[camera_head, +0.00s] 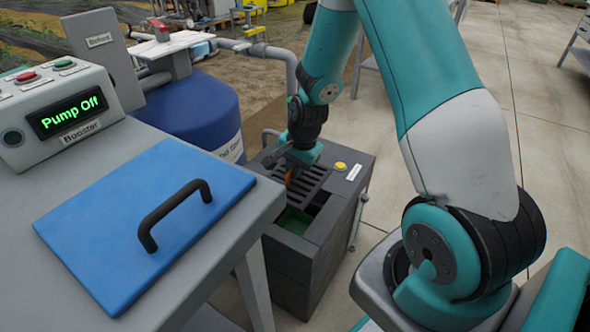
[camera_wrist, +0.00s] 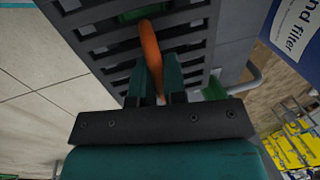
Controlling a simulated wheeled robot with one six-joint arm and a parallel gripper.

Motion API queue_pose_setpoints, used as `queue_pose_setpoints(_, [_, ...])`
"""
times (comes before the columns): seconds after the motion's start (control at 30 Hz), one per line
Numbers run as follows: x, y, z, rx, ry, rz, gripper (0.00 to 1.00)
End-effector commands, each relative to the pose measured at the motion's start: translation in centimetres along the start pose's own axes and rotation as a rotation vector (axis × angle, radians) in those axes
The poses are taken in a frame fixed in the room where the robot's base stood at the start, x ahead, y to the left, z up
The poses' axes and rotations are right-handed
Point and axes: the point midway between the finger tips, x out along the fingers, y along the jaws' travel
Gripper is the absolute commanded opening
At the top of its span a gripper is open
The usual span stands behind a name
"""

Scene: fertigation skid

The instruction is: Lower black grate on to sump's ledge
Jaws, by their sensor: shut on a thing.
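The black grate (camera_head: 313,178) is a dark slotted plate with an orange handle (camera_wrist: 151,50). In the head view it lies over the back part of the opening of the dark grey sump (camera_head: 337,222). A green interior shows at the uncovered front part. My gripper (camera_wrist: 158,82) is shut on the orange handle, with one finger on each side. In the head view my gripper (camera_head: 291,170) is above the grate and hides part of it. I cannot tell whether the grate touches the ledge or hangs just above it. The ledge itself is mostly hidden.
A blue tank (camera_head: 200,108) stands behind left of the sump. A grey bench with a blue lid (camera_head: 140,220) and black handle is close on the left. A yellow button (camera_head: 340,166) sits on the sump's right top. Open floor (camera_head: 548,170) lies to the right.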

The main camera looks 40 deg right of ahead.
Motion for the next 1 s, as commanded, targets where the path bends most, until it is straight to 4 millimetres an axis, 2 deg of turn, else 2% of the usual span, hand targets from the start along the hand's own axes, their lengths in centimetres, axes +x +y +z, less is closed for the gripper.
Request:
queue_pose_setpoints(0.03, [0.8, 0.1, 0.0, 0.0, 0.0, 0.0, 0.0])
queue_pose_setpoints(1.0, [10.8, 2.1, 0.0, -0.002, -0.001, 0.0, 0.0])
